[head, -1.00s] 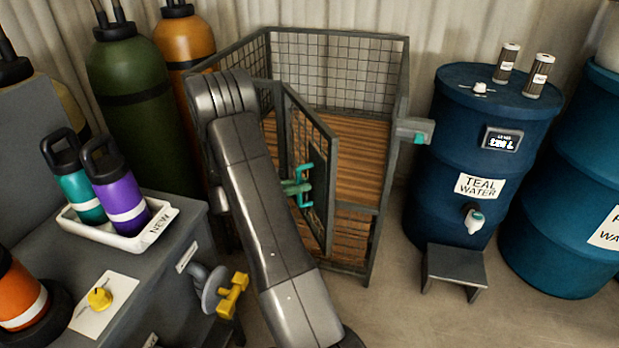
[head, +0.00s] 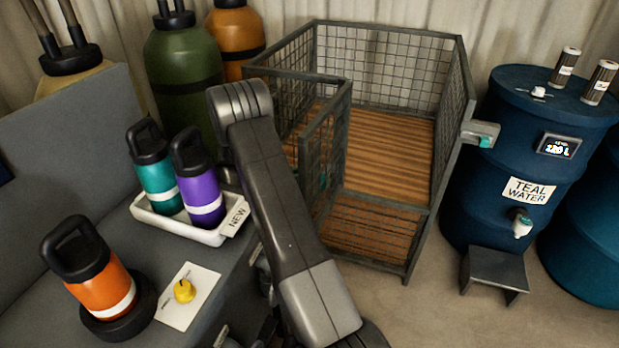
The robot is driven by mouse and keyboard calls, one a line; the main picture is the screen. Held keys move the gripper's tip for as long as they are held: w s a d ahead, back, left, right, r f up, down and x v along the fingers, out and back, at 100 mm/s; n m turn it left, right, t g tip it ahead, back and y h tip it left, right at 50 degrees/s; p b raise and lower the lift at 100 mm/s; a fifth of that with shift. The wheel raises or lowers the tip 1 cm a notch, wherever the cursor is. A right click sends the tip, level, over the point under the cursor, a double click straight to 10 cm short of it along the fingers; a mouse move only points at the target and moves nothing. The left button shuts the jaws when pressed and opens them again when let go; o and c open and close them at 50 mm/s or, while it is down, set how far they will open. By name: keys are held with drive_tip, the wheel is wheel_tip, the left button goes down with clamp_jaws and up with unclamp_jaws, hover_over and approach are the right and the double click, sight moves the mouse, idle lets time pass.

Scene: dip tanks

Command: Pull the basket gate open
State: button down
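The basket (head: 437,207) is a grey wire-mesh cage with a wooden slat floor, standing in the middle of the head view. Its gate (head: 325,135) is a mesh panel hinged at the front-left section. The gate stands swung out toward me and to the left, leaving a wide opening at the front. A teal handle (head: 323,180) shows low on the gate, partly hidden. A latch block with a teal part (head: 485,141) is on the right front post. My arm crosses in front of the gate's lower left part. My gripper is hidden, so its hold on the handle cannot be seen.
Left is a grey bench (head: 105,182) with a white tray (head: 177,232) of teal and purple bottles, an orange bottle (head: 98,284) and a yellow knob (head: 184,291). Right are a blue teal-water barrel (head: 477,200) and a low stand (head: 495,270). Floor before the basket is clear.

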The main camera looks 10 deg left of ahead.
drive_tip(key=shift+w+a, duration=0.25)
drive_tip(key=shift+a, duration=0.2)
drive_tip(key=c, duration=1.5)
unclamp_jaws()
drive_tip(key=shift+d, duration=0.1)
